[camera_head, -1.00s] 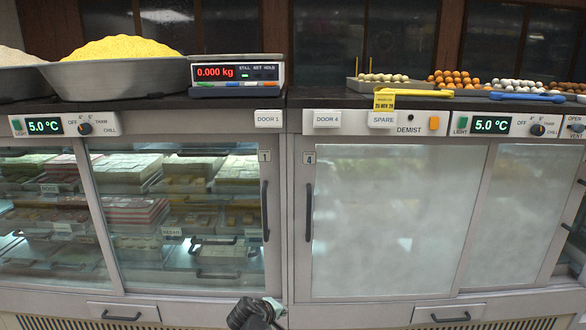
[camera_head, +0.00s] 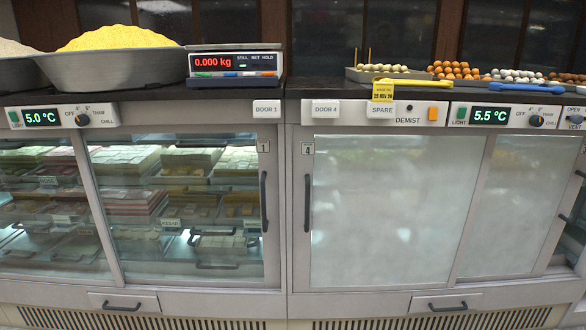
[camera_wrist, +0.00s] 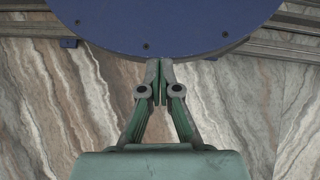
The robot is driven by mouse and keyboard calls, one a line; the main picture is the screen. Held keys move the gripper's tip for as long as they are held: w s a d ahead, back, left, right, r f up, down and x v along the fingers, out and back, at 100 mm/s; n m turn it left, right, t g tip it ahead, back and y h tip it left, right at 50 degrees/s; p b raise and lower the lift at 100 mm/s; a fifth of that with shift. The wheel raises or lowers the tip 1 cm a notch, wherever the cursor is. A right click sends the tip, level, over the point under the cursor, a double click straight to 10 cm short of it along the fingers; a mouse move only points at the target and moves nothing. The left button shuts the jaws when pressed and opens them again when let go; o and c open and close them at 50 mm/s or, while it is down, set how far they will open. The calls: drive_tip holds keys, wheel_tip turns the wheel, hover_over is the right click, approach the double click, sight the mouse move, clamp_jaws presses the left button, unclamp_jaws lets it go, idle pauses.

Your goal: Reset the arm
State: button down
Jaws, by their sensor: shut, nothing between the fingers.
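My gripper (camera_wrist: 162,68) shows in the wrist view, its two fingers together and nothing between them. It points at a blue round plate (camera_wrist: 150,22) with small screws, in front of a streaked stone surface (camera_wrist: 240,95). In the head view no part of my arm or gripper shows. The counter there has a clear glass cabinet on the left with door 1 (camera_head: 175,215) shut, and a fogged cabinet on the right with door 4 (camera_head: 385,210) shut.
On the countertop stand a bowl of yellow grains (camera_head: 115,65), a scale (camera_head: 237,65) reading 0.000 kg, and trays of round sweets (camera_head: 455,70). Yellow (camera_head: 415,82) and blue (camera_head: 525,88) utensils lie near the front edge. Door handles (camera_head: 264,200) stick out from the cabinet fronts.

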drive_tip(key=s+d+f+m+g+y, duration=0.1)
drive_tip(key=s+d+f+m+g, duration=0.1)
drive_tip(key=s, duration=0.7)
drive_tip(key=w+r+t+p, duration=0.1)
drive_tip(key=w+r+p, duration=0.1)
drive_tip(key=r+p, duration=0.6)
drive_tip(key=w+r+t+p, duration=0.2)
drive_tip(key=r+p, duration=0.6)
drive_tip(key=p, duration=0.5)
drive_tip(key=shift+w+d+r+t, duration=0.2)
drive_tip(key=shift+w+d+t, duration=0.1)
drive_tip(key=shift+w, duration=0.55)
drive_tip(key=shift+f+y, duration=0.15)
drive_tip(key=shift+y, duration=0.15)
